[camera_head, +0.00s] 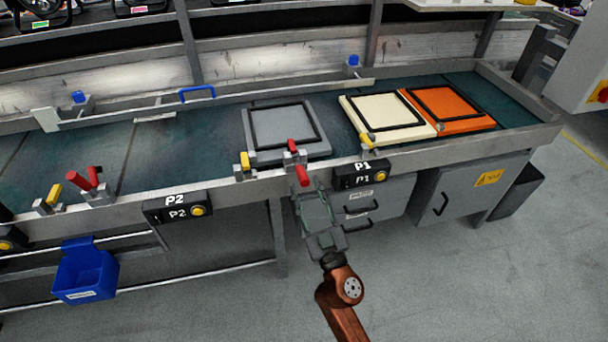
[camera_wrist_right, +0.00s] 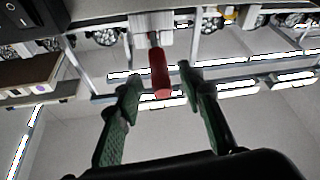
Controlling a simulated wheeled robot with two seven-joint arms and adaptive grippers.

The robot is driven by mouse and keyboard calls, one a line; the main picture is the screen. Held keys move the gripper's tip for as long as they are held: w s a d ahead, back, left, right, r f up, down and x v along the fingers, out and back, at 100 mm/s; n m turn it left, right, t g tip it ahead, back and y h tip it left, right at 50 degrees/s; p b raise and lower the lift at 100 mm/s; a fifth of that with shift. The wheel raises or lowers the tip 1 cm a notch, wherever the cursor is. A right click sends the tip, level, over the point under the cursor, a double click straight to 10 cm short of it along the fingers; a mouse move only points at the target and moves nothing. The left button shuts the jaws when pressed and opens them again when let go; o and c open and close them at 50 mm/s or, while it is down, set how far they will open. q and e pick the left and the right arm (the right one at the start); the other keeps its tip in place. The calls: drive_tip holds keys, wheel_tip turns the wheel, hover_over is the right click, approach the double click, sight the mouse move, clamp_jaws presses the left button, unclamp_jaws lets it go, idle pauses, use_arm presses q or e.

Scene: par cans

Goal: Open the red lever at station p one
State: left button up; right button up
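The red lever (camera_head: 302,176) at station P1 sits on the bench's front rail, just left of the P1 sign box (camera_head: 361,173). Its red grip points outward and down from the rail. My right gripper (camera_head: 309,191) is at the lever's outer end, just below it. In the right wrist view the red lever (camera_wrist_right: 159,72) lies between the two spread green fingers (camera_wrist_right: 158,80), with a gap on each side. The right gripper is open. My left gripper does not show in either view.
A yellow lever (camera_head: 245,160) stands left of the red one. A grey panel (camera_head: 285,132) lies behind it on the bench, with cream (camera_head: 386,118) and orange (camera_head: 448,108) panels to the right. Station P2 has another red lever (camera_head: 85,180). Drawers (camera_head: 375,200) are below P1.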

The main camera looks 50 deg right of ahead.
sight(301, 176)
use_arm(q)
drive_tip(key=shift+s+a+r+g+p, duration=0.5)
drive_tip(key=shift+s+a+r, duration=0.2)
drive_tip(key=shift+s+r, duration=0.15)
use_arm(e)
drive_tip(key=shift+x, duration=2.3)
clamp_jaws()
drive_tip(key=shift+a, duration=0.15)
